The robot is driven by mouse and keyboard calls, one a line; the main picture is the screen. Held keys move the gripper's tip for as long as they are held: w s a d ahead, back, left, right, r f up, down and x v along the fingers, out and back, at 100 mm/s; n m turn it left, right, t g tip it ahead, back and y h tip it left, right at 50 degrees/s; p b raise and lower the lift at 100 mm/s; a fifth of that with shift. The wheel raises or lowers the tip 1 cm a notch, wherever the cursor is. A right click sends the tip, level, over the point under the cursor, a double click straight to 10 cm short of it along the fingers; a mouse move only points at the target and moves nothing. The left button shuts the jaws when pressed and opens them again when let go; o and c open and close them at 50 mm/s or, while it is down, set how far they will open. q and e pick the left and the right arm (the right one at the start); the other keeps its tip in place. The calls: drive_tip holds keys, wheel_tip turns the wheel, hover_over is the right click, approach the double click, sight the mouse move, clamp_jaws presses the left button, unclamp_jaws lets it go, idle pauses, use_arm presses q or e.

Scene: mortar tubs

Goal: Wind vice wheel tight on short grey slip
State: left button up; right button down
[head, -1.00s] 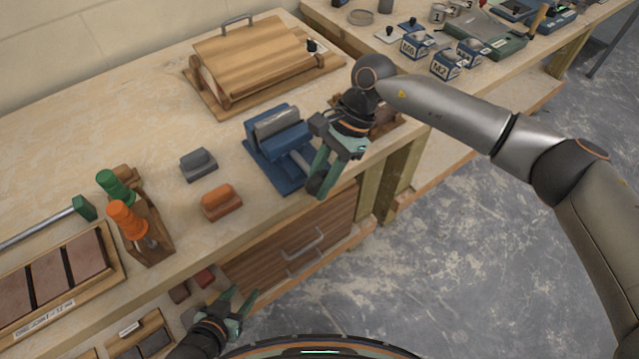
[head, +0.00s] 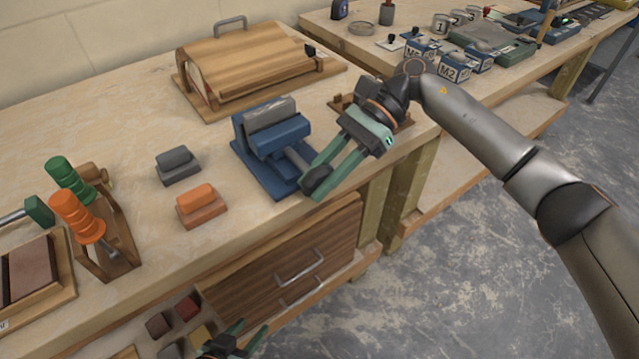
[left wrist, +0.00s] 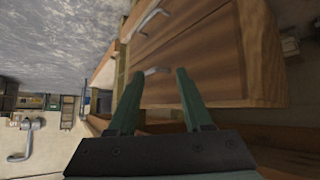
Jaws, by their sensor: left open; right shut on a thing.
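The blue vice (head: 262,172) stands near the bench's front edge in the head view. A grey slip (head: 270,110) sits at its jaws; whether the jaws press on it I cannot tell. The vice's dark wheel (head: 316,182) is at the front end of its screw, overhanging the bench edge. My right gripper (head: 322,178) is shut on the wheel, its fingers slanting down to the left and partly hiding it. My left gripper (head: 241,340) is low in front of the bench, open and empty. Its two spread fingers also show in the left wrist view (left wrist: 158,98).
A grey block (head: 178,166) and an orange block (head: 202,206) lie left of the vice. A rack with green and orange-handled tools (head: 110,258) stands further left. A wooden box (head: 250,68) is behind. A drawer (head: 285,262) is below the bench top.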

drive_tip(key=shift+s+f, duration=0.1)
drive_tip(key=c, duration=0.7)
unclamp_jaws()
drive_tip(key=shift+o, duration=0.2)
drive_tip(key=shift+d, duration=0.1)
drive_tip(key=v, duration=1.2)
drive_tip(key=shift+r, duration=0.2)
drive_tip(key=shift+d, duration=0.15)
